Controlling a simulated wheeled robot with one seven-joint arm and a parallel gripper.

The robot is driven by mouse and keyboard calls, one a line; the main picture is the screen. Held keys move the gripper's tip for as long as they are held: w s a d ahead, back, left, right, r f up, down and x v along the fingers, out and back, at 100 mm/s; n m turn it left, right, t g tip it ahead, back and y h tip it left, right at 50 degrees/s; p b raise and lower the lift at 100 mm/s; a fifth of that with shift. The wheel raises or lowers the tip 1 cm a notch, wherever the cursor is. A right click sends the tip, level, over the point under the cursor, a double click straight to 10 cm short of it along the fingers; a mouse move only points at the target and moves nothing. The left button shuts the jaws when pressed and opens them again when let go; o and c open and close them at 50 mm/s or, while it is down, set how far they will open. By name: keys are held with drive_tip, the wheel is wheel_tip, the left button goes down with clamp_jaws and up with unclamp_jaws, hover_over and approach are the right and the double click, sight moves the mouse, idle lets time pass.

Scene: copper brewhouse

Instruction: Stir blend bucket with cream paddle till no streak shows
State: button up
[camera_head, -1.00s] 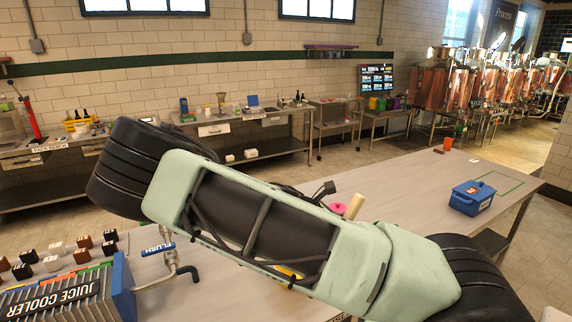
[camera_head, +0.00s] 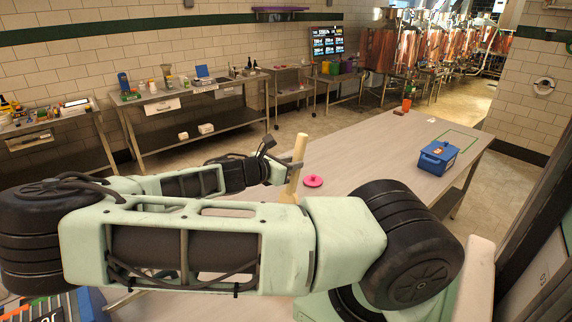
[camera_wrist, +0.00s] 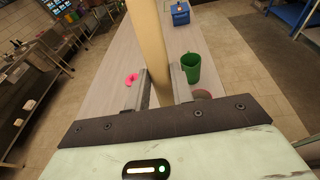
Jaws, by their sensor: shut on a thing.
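My gripper (camera_wrist: 160,88) is shut on the cream paddle (camera_wrist: 150,45), whose pale shaft stands between the two fingers in the wrist view. In the head view the paddle (camera_head: 299,152) rises nearly upright, leaning slightly, behind my arm; its lower end is hidden. A green bucket-like vessel with a handle (camera_wrist: 190,68) stands on the table just right of the paddle in the wrist view. I cannot tell whether it is the blend bucket, and its contents are not clear. My arm probably hides it in the head view.
A pink round thing (camera_head: 313,181) lies on the long table (camera_head: 360,150), near the paddle. A blue lidded box (camera_head: 438,157) and an orange cup (camera_head: 406,105) stand farther along. A reddish-brown disc (camera_wrist: 201,94) lies by the green vessel. The table's far middle is mostly clear.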

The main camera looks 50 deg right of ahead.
sight(294, 175)
drive_tip(key=f+b, duration=0.1)
drive_tip(key=d+f+b, duration=0.1)
drive_tip(key=f, duration=0.1)
drive_tip(key=shift+s+d+f+b, duration=0.1)
drive_tip(key=shift+s+d+b, duration=0.15)
drive_tip(key=shift+d+b, duration=0.15)
drive_tip(key=shift+w+a+f, duration=0.1)
drive_tip(key=shift+a+f, duration=0.2)
drive_tip(key=shift+f, duration=0.4)
drive_tip(key=shift+w+a+f+b, duration=0.1)
drive_tip(key=shift+a+f+b, duration=0.55)
drive_tip(key=shift+f, duration=1.1)
drive_tip(key=shift+w+a+f+b, duration=0.1)
drive_tip(key=shift+a+f+b, duration=0.1)
drive_tip(key=shift+f+b, duration=1.2)
drive_tip(key=shift+w+a+f+b, duration=0.1)
drive_tip(key=shift+a+f+b, duration=0.4)
drive_tip(key=shift+f, duration=1.6)
drive_tip(key=shift+d, duration=0.1)
